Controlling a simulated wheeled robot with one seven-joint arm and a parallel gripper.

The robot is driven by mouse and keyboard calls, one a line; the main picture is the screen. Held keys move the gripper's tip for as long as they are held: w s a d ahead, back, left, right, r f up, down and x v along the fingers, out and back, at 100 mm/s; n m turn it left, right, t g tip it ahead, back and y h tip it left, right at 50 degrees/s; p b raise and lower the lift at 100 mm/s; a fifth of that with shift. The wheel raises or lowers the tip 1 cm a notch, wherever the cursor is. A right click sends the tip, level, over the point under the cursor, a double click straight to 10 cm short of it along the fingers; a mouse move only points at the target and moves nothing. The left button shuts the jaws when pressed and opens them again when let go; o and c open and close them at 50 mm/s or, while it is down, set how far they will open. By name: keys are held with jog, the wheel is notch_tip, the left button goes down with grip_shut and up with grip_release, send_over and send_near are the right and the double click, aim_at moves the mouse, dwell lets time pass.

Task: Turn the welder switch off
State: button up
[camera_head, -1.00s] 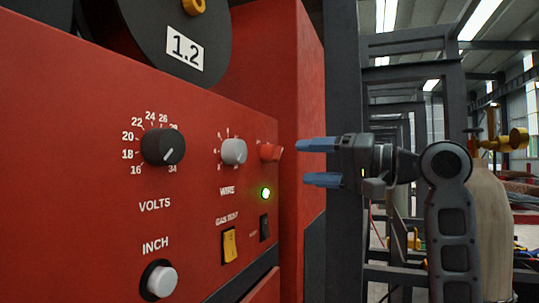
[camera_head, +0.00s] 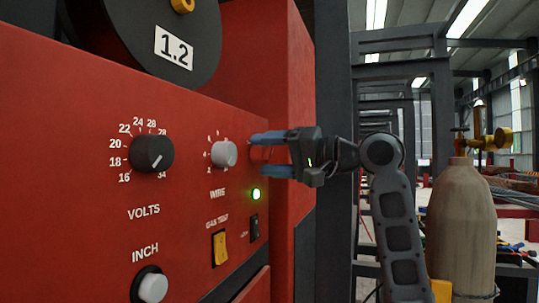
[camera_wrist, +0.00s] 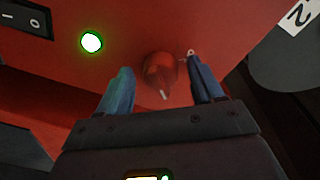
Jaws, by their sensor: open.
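The red rotary switch (camera_wrist: 160,72) with a pale pointer mark sits on the red welder panel (camera_head: 70,200). In the wrist view it lies between the two blue fingers of my gripper (camera_wrist: 164,88), with a gap on both sides. In the head view my gripper (camera_head: 268,154) reaches the panel from the right, and its fingers mostly hide the switch. My gripper is open and holds nothing. The green lamp (camera_head: 256,194) below the switch is lit; it also shows in the wrist view (camera_wrist: 91,42).
The grey wire knob (camera_head: 224,154) is close left of my fingertips. A small black rocker switch (camera_head: 254,228) and the yellow gas test switch (camera_head: 220,248) are below. The volts knob (camera_head: 152,154) is farther left. A gas cylinder (camera_head: 462,220) stands at right.

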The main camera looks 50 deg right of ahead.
jog(key=c, duration=1.1)
jog(key=shift+o, duration=0.2)
jog(key=shift+f, duration=0.1)
jog(key=n+b, duration=0.1)
jog(key=n, duration=0.1)
jog(key=n+b, duration=0.2)
jog(key=shift+f+n, duration=0.2)
jog(key=shift+n, duration=0.2)
jog(key=n+b, duration=0.3)
jog(key=n, duration=0.1)
jog(key=shift+d+n+t+y, duration=0.1)
jog(key=shift+n+t+y, duration=0.2)
jog(key=shift+n+y, duration=0.1)
jog(key=n+b, duration=0.4)
jog(key=n, duration=0.1)
jog(key=shift+d+n+y, duration=0.1)
jog(key=shift+n+y, duration=0.2)
jog(key=shift+n, duration=0.1)
jog(key=shift+n+y+b, duration=0.4)
jog(key=shift+n+b, duration=0.55)
jog(key=shift+n, duration=0.75)
jog(key=shift+r+n, duration=0.1)
jog(key=shift+n, duration=0.2)
